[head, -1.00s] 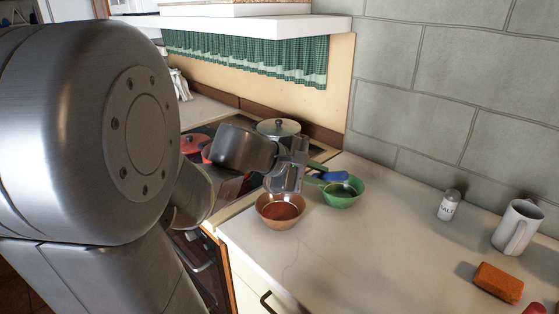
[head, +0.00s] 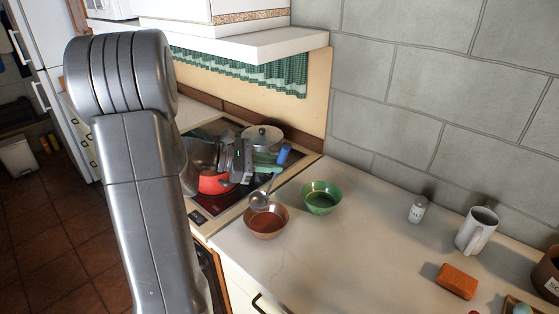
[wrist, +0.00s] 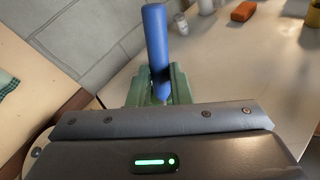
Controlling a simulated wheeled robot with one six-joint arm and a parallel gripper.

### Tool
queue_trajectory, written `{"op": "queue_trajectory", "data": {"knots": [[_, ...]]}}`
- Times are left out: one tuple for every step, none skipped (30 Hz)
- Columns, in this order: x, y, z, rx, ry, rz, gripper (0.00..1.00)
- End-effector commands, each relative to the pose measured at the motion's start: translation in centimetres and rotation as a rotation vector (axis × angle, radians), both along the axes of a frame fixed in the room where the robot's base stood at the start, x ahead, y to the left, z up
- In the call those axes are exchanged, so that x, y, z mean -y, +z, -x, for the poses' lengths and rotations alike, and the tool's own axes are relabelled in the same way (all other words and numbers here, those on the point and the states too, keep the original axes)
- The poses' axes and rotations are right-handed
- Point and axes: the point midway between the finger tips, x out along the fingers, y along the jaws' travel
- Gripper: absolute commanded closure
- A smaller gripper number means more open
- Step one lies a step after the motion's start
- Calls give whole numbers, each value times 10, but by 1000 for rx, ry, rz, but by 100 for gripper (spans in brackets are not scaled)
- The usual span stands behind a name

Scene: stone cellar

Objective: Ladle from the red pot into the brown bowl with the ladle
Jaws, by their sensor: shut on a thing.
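In the head view, the red pot (head: 214,185) sits on the stove, partly hidden by my arm. The brown bowl (head: 267,236) stands on the counter's near left corner with reddish-brown contents. My gripper (head: 268,166) is shut on the ladle's blue handle (head: 284,155), right of the red pot. The ladle's metal scoop (head: 259,201) shows at the brown bowl's far rim; I cannot tell whether they touch or what the scoop holds. In the wrist view, the blue handle (wrist: 156,45) stands up between the green fingers (wrist: 160,88).
A green bowl (head: 321,199) stands right of the brown bowl. A lidded silver pot (head: 262,138) is at the back of the stove. A salt shaker (head: 417,210), a mug (head: 477,232) and an orange sponge (head: 456,281) stand further right. The middle counter is clear.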

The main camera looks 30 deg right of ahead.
Motion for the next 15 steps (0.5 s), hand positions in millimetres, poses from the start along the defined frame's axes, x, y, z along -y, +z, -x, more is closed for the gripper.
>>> {"op": "queue_trajectory", "data": {"knots": [[-2, 3, -7, -38, 3, 6, 100], [-3, 4, -11, -61, 2, 11, 100], [-3, 4, -15, -91, 2, 17, 100], [-4, 5, -19, -113, 2, 23, 100], [-5, 5, -22, -136, 2, 27, 100], [-6, 6, -27, -165, 2, 35, 100], [-6, 4, -30, -188, 3, 38, 100], [-7, 3, -33, -210, 2, 43, 100], [-8, 2, -38, -239, 2, 49, 100], [-9, 1, -41, -261, 2, 54, 100], [-10, 1, -44, -284, 2, 58, 100], [-10, 0, -49, -312, 2, 64, 100], [-11, 0, -52, -336, 1, 69, 100], [-12, -1, -56, -358, 2, 74, 100], [-12, 2, -58, -373, 1, 80, 100]]}}
